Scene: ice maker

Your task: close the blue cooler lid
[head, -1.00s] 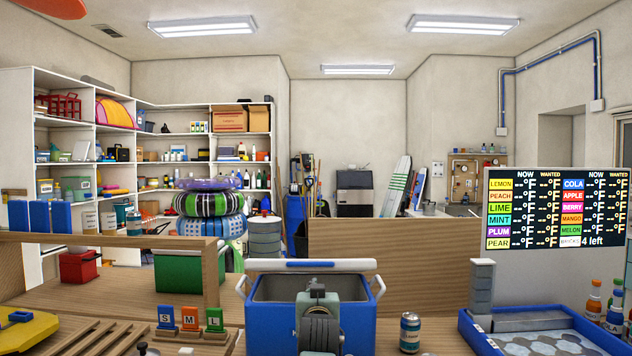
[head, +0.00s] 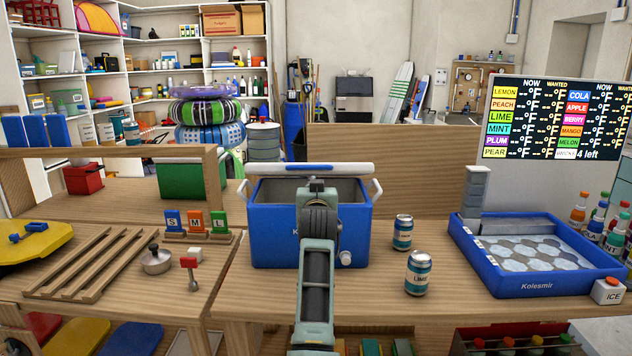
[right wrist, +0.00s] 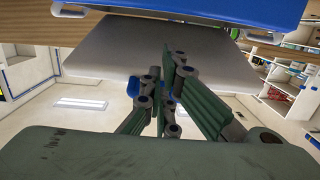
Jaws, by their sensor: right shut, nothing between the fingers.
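The blue cooler (head: 275,235) stands at the front edge of the wooden counter, with white side handles. Its lid (head: 285,169) is raised above the body, showing as a thin white and blue bar. My right arm comes up in front of the cooler, and my right gripper (head: 317,187) is at its open top, largely hidden by its own wrist. In the right wrist view, the gripper (right wrist: 166,88) is shut and empty, in front of a pale panel that looks like the lid (right wrist: 105,60). Blue cooler parts (right wrist: 200,8) fill the top. I cannot tell whether the fingers touch the lid. My left gripper is not in view.
Two cans (head: 402,232) (head: 419,273) stand right of the cooler. A blue ice tray (head: 545,286) is further right. The S, M, L sign holder (head: 195,238), a wooden rack (head: 85,262) and a small metal pot (head: 155,262) are on the left. A wooden panel (head: 415,160) stands behind.

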